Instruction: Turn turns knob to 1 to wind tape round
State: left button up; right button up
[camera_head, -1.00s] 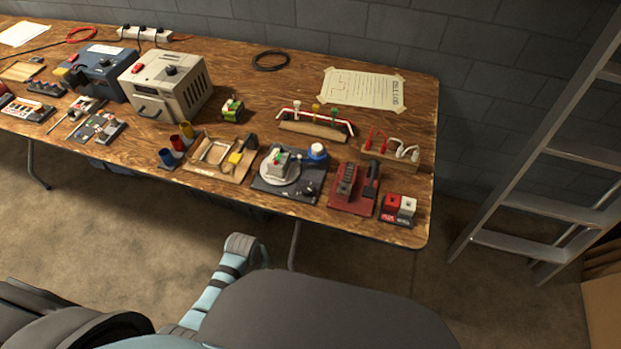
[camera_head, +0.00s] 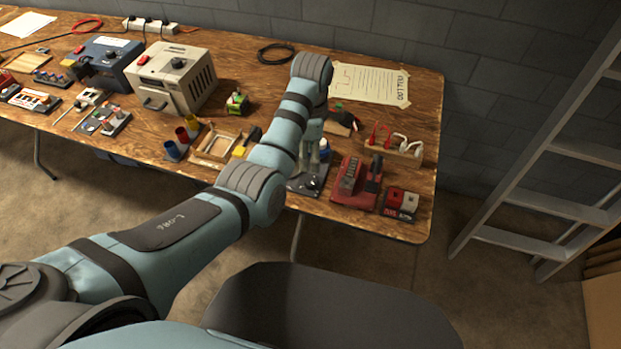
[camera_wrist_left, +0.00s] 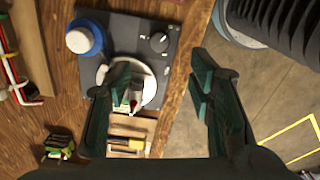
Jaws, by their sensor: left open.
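The dark winder board (camera_wrist_left: 125,22) shows in the left wrist view, with a black round knob (camera_wrist_left: 159,42) near its corner. A pale turntable (camera_wrist_left: 103,76) sits on it, carrying a grey block with a red-and-green top, partly behind a finger. A white-and-blue round part (camera_wrist_left: 83,40) is at the board's left. In the head view the board (camera_head: 299,189) and knob (camera_head: 314,182) are partly behind my left arm. My left gripper (camera_wrist_left: 158,85) is open and empty above the board, fingers either side of the turntable's right part. My right gripper is out of view.
A red device (camera_head: 350,182) and red-and-white blocks (camera_head: 402,202) stand right of the board. A wooden tray (camera_head: 213,150) and coloured cups (camera_head: 190,125) are left. A socket block (camera_head: 405,157) is behind right. A ladder (camera_head: 520,150) stands beside the table.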

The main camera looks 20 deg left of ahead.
aim_at(311, 182)
pick_arm(q)
notch_tip(311, 182, down, 11)
jog(key=b, duration=0.3)
jog(key=shift+c, duration=0.6)
grip_shut()
